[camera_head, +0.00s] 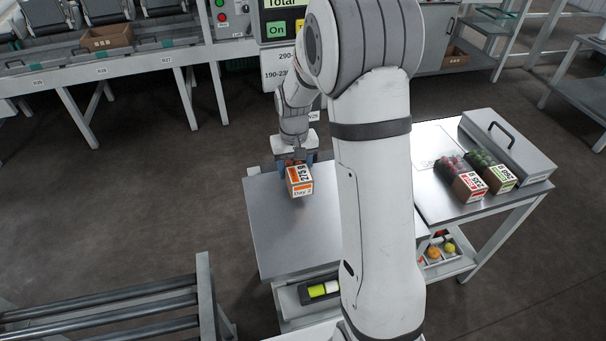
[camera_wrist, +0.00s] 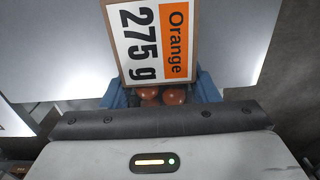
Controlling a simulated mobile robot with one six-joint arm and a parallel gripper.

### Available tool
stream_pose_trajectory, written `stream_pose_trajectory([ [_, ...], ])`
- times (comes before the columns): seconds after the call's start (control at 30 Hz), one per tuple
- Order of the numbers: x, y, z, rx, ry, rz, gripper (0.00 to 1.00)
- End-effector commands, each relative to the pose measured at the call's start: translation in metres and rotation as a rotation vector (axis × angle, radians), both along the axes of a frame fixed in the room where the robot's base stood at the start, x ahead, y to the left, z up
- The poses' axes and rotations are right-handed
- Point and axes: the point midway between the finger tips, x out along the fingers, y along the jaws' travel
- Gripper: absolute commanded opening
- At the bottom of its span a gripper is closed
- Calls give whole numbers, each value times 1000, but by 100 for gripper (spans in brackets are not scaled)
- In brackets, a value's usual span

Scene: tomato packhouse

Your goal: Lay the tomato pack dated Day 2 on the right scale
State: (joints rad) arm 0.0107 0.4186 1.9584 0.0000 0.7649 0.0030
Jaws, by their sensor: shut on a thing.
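My gripper (camera_head: 297,163) is shut on a tomato pack (camera_head: 299,182) with a white and orange label reading 275 g and Day 2. It is above the far part of a bare metal top (camera_head: 290,235); I cannot tell whether it touches it. In the wrist view the pack (camera_wrist: 152,40) reads Orange 275 g, with orange-red tomatoes at its near end between blue fingers (camera_wrist: 168,92). No scale can be told for certain; my arm hides the middle of the work area.
On the right table (camera_head: 480,208) lie a red-labelled pack (camera_head: 467,184) and a green-labelled pack (camera_head: 497,175), beside a grey handled box (camera_head: 508,145). A lower shelf holds several fruits (camera_head: 434,252). A roller rack (camera_head: 110,305) stands at lower left. The metal top's left part is clear.

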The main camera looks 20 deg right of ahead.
Motion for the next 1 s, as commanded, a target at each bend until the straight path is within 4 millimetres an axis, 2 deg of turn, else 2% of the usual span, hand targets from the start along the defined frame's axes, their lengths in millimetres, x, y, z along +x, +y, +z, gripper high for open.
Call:
stream_pose_trajectory([
  [0.13, -16, 3, 16, 0, -5, 6, 24],
  [0.3, -55, 5, 45, 0, -6, 9, 24],
  [0.5, -90, 5, 63, 0, -4, 10, 24],
  [0.77, -98, 5, 58, 0, -1, 11, 24],
  [1.0, -98, 6, 35, 0, 0, 11, 24],
])
